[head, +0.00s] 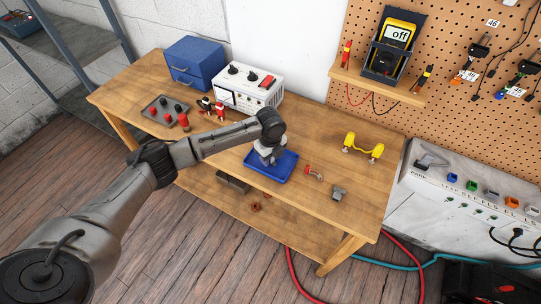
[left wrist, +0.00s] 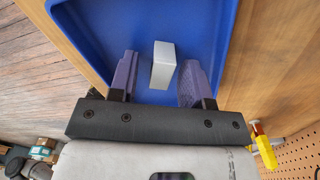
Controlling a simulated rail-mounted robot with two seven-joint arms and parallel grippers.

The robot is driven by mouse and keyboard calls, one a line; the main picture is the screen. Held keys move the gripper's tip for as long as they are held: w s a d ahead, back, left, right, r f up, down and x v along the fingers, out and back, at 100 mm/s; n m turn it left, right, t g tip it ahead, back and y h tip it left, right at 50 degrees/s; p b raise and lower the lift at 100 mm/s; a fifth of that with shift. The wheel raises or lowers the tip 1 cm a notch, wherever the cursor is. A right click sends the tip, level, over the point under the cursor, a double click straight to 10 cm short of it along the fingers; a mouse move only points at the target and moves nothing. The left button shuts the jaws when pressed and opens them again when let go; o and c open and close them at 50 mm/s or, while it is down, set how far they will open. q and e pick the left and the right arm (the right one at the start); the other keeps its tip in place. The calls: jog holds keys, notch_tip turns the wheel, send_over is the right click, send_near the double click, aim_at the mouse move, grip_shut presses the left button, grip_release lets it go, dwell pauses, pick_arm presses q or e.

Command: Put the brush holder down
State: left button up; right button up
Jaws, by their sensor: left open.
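A small light grey block (left wrist: 162,66), which I take to be the brush holder, lies in the blue tray in the left wrist view. The blue tray (head: 285,167) sits near the front edge of the wooden workbench; its floor also fills much of the left wrist view (left wrist: 207,22). My left gripper (head: 268,160) points down over the tray. Its purple fingers (left wrist: 158,72) are open on either side of the block, with a gap at each side. In the head view the gripper hides the block. My right gripper is not in view.
A small red-handled part (head: 314,172) and a grey part (head: 338,193) lie right of the tray. A yellow-handled object (head: 362,148) stands farther back. A white power unit (head: 247,90), blue drawers (head: 195,64) and a dark tray (head: 165,112) are at left. The bench's right end is mostly clear.

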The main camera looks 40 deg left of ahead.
pick_arm(q)
notch_tip(320, 180, up, 12)
jog(key=p, duration=0.2)
jog(key=shift+n+h, duration=0.3)
jog(key=shift+n, duration=0.5)
jog(key=s+d+f, duration=0.2)
jog(key=d, duration=0.1)
jog(key=s+d+f, duration=0.1)
jog(key=d+f, duration=0.1)
jog(key=f, duration=0.1)
jog(key=s+d+f, duration=0.2)
jog(key=d+f, duration=0.1)
jog(key=shift+s+d+f, duration=0.15)
jog(key=shift+s+d, duration=0.15)
jog(key=shift+d, duration=0.05)
jog(key=s+d+f+n+t+h, duration=0.1)
jog(key=s+d+f+n, duration=0.3)
jog(key=s, duration=0.5)
jog(key=s+d+f+n+t+h, duration=0.1)
jog(key=s+d+f+n+t, duration=0.25)
jog(key=s, duration=0.55)
jog(key=s+a+r+n+y, duration=0.2)
jog(key=s+a+n, duration=0.1)
jog(key=s+n, duration=0.6)
jog(key=shift+s+r+g, duration=0.2)
jog(key=shift+s+g, duration=0.05)
jog(key=shift+g, duration=0.2)
notch_tip(320, 180, up, 28)
jog(key=p, duration=2.7)
jog(key=shift+p, duration=0.35)
